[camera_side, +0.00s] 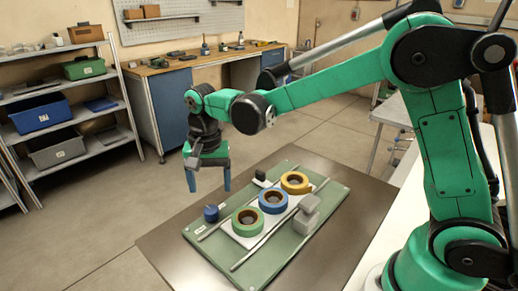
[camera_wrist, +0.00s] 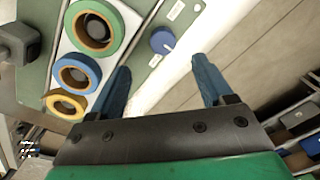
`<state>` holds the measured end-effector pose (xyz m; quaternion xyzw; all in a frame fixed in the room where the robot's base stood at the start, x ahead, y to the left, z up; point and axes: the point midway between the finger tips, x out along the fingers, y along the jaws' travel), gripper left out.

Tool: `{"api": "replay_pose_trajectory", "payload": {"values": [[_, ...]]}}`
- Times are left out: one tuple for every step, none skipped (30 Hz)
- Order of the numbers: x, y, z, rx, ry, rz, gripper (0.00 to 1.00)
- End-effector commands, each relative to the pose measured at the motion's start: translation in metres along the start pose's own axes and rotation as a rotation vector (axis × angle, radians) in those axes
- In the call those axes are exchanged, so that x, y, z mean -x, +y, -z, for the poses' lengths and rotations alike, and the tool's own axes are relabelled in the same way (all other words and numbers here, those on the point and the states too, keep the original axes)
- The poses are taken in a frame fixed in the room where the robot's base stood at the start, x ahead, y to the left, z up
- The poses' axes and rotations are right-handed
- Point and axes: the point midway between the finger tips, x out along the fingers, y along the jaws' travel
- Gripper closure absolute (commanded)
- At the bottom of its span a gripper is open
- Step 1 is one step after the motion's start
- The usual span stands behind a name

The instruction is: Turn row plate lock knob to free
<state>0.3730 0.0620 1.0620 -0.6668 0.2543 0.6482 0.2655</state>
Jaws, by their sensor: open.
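The lock knob, a blue round knob (camera_side: 211,213), stands at the left corner of the green board (camera_side: 250,281). In the wrist view the knob (camera_wrist: 162,41) has a pale pointer mark at its lower right side, between two white labels too small to read. My gripper (camera_side: 208,190) is open and empty, with blue fingers pointing down, above and behind the knob in the side view. In the wrist view the knob lies ahead of my gripper (camera_wrist: 163,68), between the lines of the two fingers and apart from them. The row plate (camera_side: 238,236) carries green, blue and yellow tape reels.
Two metal rails (camera_side: 272,239) run along the board. A grey block (camera_side: 306,217) stands at its right side. The brown table (camera_side: 345,185) around the board is clear.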

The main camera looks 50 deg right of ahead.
Motion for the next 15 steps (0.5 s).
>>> {"api": "replay_pose_trajectory", "payload": {"values": [[-0.005,-0.003,0.000,-0.016,-0.009,-0.012,0.27],[-0.007,-0.004,0.000,-0.026,-0.013,-0.017,0.27],[-0.009,-0.005,0.000,-0.034,-0.016,-0.022,0.27],[-0.011,-0.006,0.000,-0.038,-0.018,-0.024,0.27],[-0.014,-0.006,0.000,-0.041,-0.019,-0.026,0.27],[-0.018,-0.006,0.000,-0.043,-0.020,-0.027,0.27],[-0.022,-0.006,0.000,-0.043,-0.020,-0.027,0.27],[-0.026,-0.006,0.000,-0.043,-0.020,-0.027,0.27],[-0.031,-0.005,0.000,-0.043,-0.019,-0.027,0.27],[-0.036,-0.005,0.000,-0.043,-0.019,-0.026,0.27],[-0.040,-0.005,0.000,-0.042,-0.019,-0.026,0.27],[-0.046,-0.005,0.000,-0.042,-0.019,-0.026,0.27],[-0.050,-0.005,0.000,-0.042,-0.019,-0.026,0.27],[-0.053,-0.005,0.000,-0.042,-0.019,-0.026,0.27],[-0.058,-0.005,0.000,-0.042,-0.019,-0.025,0.27]]}}
